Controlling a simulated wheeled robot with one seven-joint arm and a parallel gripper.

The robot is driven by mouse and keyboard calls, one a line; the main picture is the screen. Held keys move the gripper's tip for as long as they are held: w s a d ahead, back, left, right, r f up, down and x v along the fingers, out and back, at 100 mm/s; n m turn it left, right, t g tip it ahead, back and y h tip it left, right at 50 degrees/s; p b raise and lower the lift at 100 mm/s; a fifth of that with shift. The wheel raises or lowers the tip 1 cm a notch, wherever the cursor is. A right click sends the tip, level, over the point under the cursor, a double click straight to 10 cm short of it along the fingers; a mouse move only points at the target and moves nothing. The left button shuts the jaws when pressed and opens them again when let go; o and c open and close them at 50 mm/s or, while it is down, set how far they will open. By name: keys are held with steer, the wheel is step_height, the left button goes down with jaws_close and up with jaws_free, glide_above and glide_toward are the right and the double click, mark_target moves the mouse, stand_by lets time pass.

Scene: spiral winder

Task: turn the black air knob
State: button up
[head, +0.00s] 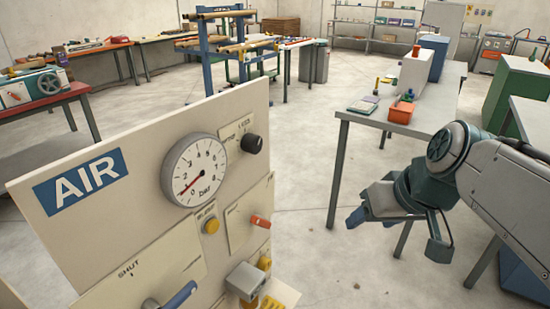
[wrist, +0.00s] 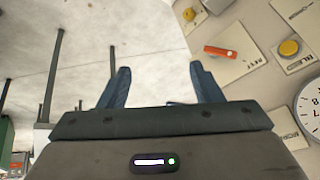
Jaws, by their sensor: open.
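The black air knob (head: 252,144) sticks out of the upper right of the beige AIR panel (head: 110,222), right of the round pressure gauge (head: 195,170). The gauge's red needle points near the low end of its scale. My gripper (head: 398,232) is open and empty, in the air to the right of the panel, lower in the picture than the knob and apart from it. In the wrist view its two blue fingers (wrist: 160,72) are spread with only floor between them. I cannot make out the knob in the wrist view.
Below the knob are an orange-red lever (head: 261,221), a yellow button (head: 211,226) and a blue-handled valve (head: 178,296). A grey table (head: 420,125) with an orange bin (head: 401,112) stands behind my arm. Open floor lies between panel and table.

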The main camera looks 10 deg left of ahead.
steer(key=w+a+r+n+t+y+b, duration=0.2)
steer(key=w+a+r+n+y+b, duration=0.3)
steer(key=a+b, duration=0.4)
steer(key=n+y+b, duration=0.4)
steer(key=n+b, duration=0.2)
glide_toward(258, 145)
steer(key=b+x, duration=0.1)
steer(key=x, duration=0.8)
steer(key=shift+a, duration=0.25)
steer(key=c, duration=1)
